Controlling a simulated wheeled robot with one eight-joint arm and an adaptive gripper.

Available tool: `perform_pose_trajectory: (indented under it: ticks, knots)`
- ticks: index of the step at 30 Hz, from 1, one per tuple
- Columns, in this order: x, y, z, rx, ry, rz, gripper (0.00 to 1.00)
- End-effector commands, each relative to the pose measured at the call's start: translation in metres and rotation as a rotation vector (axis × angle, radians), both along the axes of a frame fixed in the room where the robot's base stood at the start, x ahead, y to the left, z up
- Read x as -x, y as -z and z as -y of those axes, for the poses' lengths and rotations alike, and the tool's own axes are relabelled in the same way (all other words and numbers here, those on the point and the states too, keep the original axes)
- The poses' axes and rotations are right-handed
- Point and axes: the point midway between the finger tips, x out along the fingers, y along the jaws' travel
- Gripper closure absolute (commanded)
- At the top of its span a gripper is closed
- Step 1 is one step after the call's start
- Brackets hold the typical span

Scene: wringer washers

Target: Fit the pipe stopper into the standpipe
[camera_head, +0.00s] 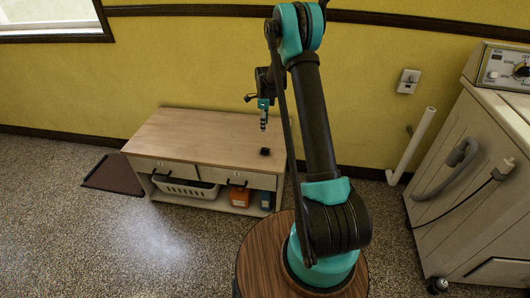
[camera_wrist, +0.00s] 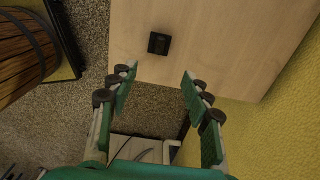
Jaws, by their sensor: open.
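A small black block-like piece, which looks like the pipe stopper (camera_head: 265,152), lies on the wooden top of a low cabinet, near its right end. It also shows in the wrist view as a dark square stopper (camera_wrist: 158,43), ahead of the fingertips and roughly centred between them. My gripper (camera_head: 263,126) is above the cabinet top. In the wrist view my gripper (camera_wrist: 159,76) has its two green fingers spread apart with nothing between them. The white standpipe (camera_head: 414,145) leans against the yellow wall to the right, its upper end free.
The low cabinet (camera_head: 185,131) has drawers and a shelf holding a white basket (camera_head: 186,187) and small boxes. A washing machine (camera_head: 470,185) with a grey hose stands at the right. A wall outlet (camera_head: 408,81) is above the standpipe. A brown mat (camera_head: 114,175) lies left of the cabinet.

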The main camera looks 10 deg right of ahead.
Motion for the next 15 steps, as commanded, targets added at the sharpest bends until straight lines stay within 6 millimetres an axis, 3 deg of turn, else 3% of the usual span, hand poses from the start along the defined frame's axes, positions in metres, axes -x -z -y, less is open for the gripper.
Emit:
perform_pose_trajectory:
  ticks: [15]
  knots:
    - [0.0, 0.097, 0.0, 0.0, -0.002, 0.001, 0.51]
